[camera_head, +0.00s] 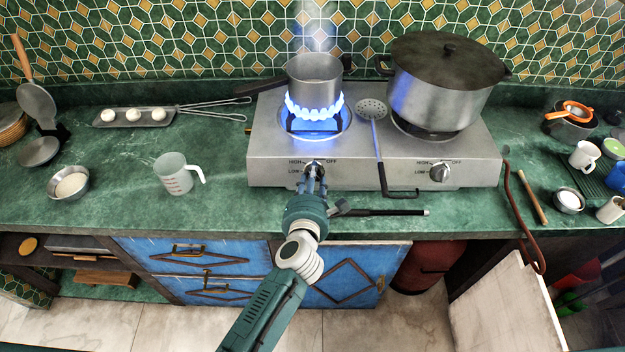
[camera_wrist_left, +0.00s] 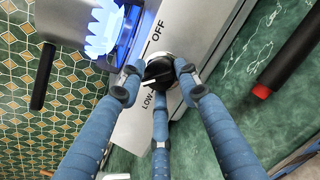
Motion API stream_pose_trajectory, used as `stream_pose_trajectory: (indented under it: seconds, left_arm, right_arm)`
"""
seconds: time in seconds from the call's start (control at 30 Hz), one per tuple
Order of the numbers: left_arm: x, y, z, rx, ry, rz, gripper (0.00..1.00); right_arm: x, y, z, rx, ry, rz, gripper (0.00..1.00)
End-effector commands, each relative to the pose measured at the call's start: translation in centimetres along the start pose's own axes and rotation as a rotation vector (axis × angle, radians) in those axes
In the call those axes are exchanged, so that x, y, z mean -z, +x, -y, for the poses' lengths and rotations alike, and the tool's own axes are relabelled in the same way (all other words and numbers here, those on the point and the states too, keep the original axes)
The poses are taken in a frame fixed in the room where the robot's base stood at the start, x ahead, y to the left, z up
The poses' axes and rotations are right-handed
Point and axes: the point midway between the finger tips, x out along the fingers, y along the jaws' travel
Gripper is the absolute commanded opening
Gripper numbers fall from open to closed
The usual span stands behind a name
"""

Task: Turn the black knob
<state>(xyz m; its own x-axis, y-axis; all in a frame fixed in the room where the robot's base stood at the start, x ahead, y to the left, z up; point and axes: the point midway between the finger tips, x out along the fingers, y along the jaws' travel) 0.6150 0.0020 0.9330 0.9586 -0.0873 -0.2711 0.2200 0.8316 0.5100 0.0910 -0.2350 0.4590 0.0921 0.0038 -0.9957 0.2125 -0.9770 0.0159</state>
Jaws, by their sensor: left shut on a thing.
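The black knob (camera_wrist_left: 160,68) is on the front panel of the gas hotplate (camera_head: 270,165), below the left burner. In the left wrist view its pale mark points to the side of the LOW label, away from OFF. My left gripper (camera_wrist_left: 157,84) is shut on the knob, its blue fingers around it. In the head view the gripper (camera_head: 314,180) largely hides the knob. A blue flame (camera_head: 314,106) burns on the left burner. My right gripper is not in view.
A small saucepan (camera_head: 315,68) stands over the flame, and a large lidded pot (camera_head: 440,90) on the right burner. A second knob (camera_head: 440,172) is at the right. A skimmer (camera_head: 374,130) lies between the burners. A measuring cup (camera_head: 177,174) stands left on the green counter.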

Motion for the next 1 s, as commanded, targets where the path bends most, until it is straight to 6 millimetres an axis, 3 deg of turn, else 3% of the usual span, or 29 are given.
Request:
stream_pose_trajectory:
  seconds: [0.17,0.2,0.3,0.67,0.77,1.0]
  left_arm:
    - [-0.5,-0.1,0.2,0.005,0.001,0.01,0.07]
    - [-0.5,-0.1,0.2,0.005,0.001,0.011,0.35]
    - [-0.5,-0.1,0.2,0.005,0.002,0.01,0.5]
    - [-0.2,-0.6,0.1,0.004,0.003,0.005,0.5]
    - [-0.1,-1.9,0.2,0.005,0.004,0.004,0.5]
    - [-0.2,-7.0,0.2,0.006,0.003,0.005,0.5]
  right_arm:
    - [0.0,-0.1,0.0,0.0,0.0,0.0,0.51]
    - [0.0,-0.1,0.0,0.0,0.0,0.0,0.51]
    - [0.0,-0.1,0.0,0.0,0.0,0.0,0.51]
    - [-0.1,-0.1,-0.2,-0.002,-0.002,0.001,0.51]
    - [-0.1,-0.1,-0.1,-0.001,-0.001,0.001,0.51]
    - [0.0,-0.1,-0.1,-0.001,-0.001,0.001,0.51]
